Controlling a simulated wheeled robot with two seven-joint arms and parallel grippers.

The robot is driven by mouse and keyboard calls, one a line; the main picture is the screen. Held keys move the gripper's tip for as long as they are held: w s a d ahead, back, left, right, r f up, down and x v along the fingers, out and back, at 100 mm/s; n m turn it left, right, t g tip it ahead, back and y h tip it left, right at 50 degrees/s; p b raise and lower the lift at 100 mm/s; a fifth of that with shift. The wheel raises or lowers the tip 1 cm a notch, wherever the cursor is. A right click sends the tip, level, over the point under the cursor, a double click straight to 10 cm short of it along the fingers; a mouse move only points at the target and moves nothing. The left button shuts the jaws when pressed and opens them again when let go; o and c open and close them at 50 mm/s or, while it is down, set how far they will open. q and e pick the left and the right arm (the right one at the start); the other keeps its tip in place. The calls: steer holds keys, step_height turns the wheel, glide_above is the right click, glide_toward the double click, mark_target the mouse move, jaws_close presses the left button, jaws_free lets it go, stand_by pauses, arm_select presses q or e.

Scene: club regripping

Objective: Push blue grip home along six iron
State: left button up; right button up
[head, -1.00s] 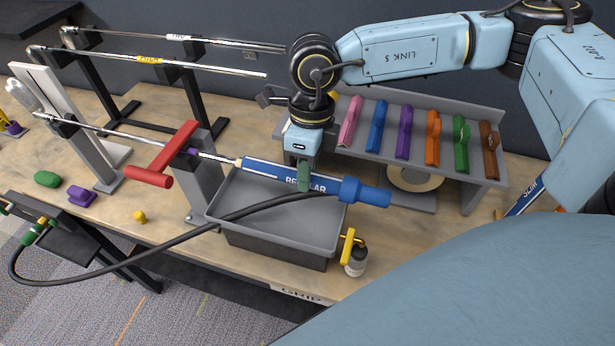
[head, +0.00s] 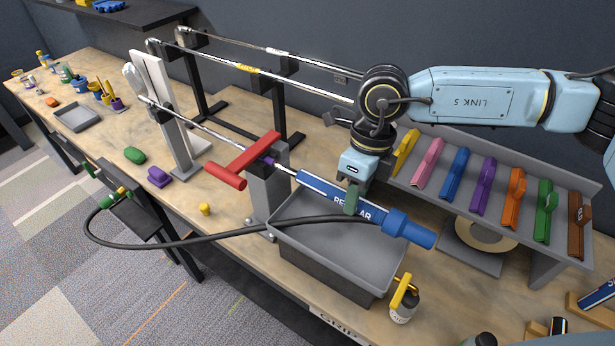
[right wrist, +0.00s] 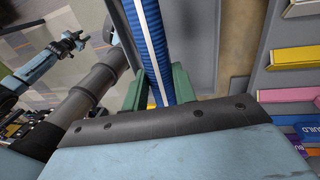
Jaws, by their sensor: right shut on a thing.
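The six iron (head: 210,131) lies sloping across the bench, its head at the far left. Its shaft passes through a vise (head: 268,185) with a red T handle (head: 250,160). The blue grip (head: 318,185), lettered in white, is around the shaft's near end, with a short pale stretch showing before the vise. A wider blue piece (head: 408,229) is at its lower end. My right gripper (head: 352,202) is shut on the grip from above; its green fingers flank the ribbed blue grip (right wrist: 152,40) in the right wrist view. A small light-blue arm there may be my left; its jaws are unclear.
A grey tray (head: 290,237) stands under the grip, with a black hose (head: 190,243) crossing over it. A rack (head: 560,190) of coloured grips is behind right. A yellow-topped bottle (head: 403,300) stands at the front edge. Two other clubs rest on stands behind.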

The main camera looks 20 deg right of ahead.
steer(key=shift+s+a+t+h, duration=0.15)
steer(key=shift+a+t+h, duration=0.05)
steer(key=shift+t+h, duration=0.45)
steer(key=o, duration=1.1)
step_height(320, 180, up, 13)
steer(key=shift+d+r+b, duration=0.1)
steer(key=shift+r+b, duration=0.05)
steer(key=shift+b, duration=0.95)
